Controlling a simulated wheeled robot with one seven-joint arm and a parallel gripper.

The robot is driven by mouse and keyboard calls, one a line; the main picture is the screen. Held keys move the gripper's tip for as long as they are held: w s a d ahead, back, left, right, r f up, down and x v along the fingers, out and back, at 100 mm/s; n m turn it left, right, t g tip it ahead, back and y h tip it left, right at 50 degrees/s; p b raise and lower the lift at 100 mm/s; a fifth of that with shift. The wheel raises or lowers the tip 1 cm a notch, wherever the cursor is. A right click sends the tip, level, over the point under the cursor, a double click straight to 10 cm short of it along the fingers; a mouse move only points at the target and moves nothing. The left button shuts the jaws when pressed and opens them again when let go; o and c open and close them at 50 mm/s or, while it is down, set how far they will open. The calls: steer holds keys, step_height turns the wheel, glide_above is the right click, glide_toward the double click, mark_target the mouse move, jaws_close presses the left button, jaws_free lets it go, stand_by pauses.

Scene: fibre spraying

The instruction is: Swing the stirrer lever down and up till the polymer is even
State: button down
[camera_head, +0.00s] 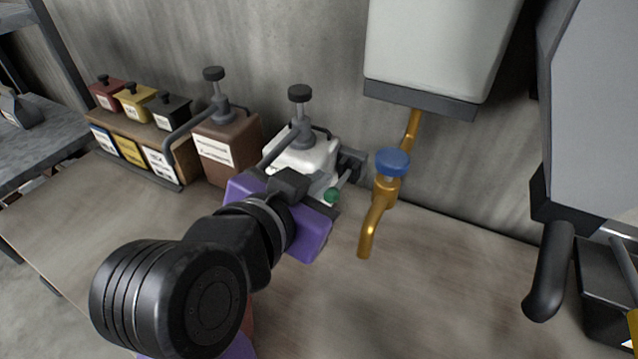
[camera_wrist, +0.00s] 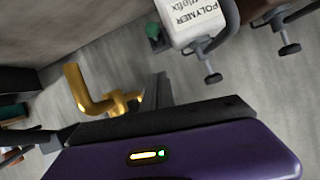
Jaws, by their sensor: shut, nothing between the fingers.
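The white polymer container (camera_head: 300,155) stands against the wall, with a pump top on it. My wrist hides its lower front. The wrist view shows its "POLYMER" label (camera_wrist: 194,14). The stirrer lever's green knob (camera_head: 332,195) is at the container's right side, just beyond my purple gripper housing. The knob (camera_wrist: 153,32) also shows in the wrist view, beside the container. My gripper (camera_wrist: 158,88) has its dark fingers together and empty, a little short of the knob and apart from it in the picture. The fingertips are hidden in the head view. The polymer inside cannot be seen.
A brass tap (camera_head: 377,215) with a blue handle (camera_head: 393,162) hangs under a white tank (camera_head: 440,45), close to the right of the lever. A brown pump container (camera_head: 228,150) stands left. The bench (camera_head: 420,300) is clear at the front right.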

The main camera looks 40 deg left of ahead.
steer(key=p, duration=0.1)
glide_above(340, 183)
steer(key=s+d, duration=0.2)
steer(key=s, duration=0.2)
step_height(340, 183, down, 3)
steer(key=shift+s+a+f, duration=0.15)
steer(key=shift+s+f, duration=0.1)
steer(key=shift+f, duration=0.85)
steer(key=shift+s+a+f, duration=0.1)
steer(key=shift+s+f, duration=0.1)
steer(key=shift+f, duration=0.9)
